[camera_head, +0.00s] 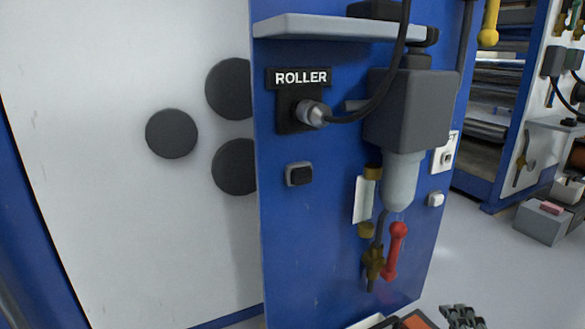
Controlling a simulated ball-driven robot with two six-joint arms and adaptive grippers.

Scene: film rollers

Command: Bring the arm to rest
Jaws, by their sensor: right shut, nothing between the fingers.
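My right gripper (460,313) shows at the bottom edge of the head view, right of centre. Only its dark jointed fingers are in view, and they are shut with nothing between them. It is low, in front of the grey floor and apart from the blue panel (310,240). The rest of the right arm is cut off by the frame edge. My left gripper is not in view.
The blue panel carries a ROLLER sign (300,77), a cable plug (313,113), a grey filter unit (410,105) and a red-handled valve (394,250). A grey shelf (335,27) juts out above. A grey box (542,222) stands on the floor at right.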

